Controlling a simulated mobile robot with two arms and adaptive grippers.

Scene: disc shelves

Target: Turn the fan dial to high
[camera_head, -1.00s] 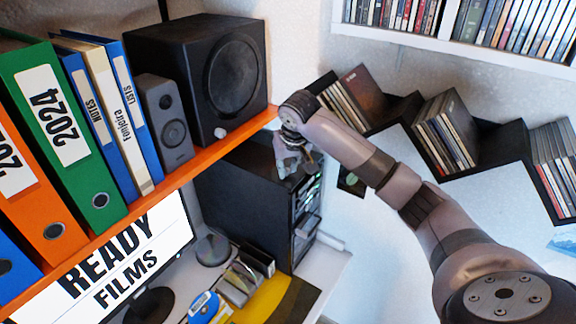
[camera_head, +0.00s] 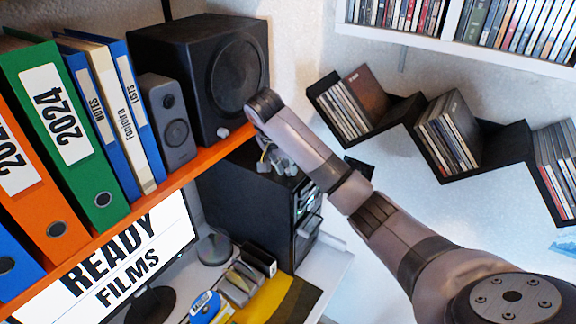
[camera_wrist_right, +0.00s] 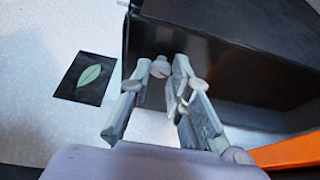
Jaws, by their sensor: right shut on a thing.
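My right gripper (camera_head: 277,158) hangs at the top front edge of the black computer tower (camera_head: 245,205), just below the orange shelf. In the right wrist view its two fingers (camera_wrist_right: 160,80) point at the black tower (camera_wrist_right: 240,60). A small pale round knob (camera_wrist_right: 160,67), which looks like the fan dial, sits between the fingertips, and the gripper is shut on it. Its markings and setting cannot be read. In the head view the knob is hidden behind the fingers. My left gripper is not in view.
The orange shelf (camera_head: 140,210) holds binders and a black speaker (camera_head: 195,75) close beside my right wrist. Black zigzag disc shelves (camera_head: 400,110) hang on the wall to the right. A dark leaf picture (camera_wrist_right: 86,77) is left of the tower. A monitor (camera_head: 130,265) stands below.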

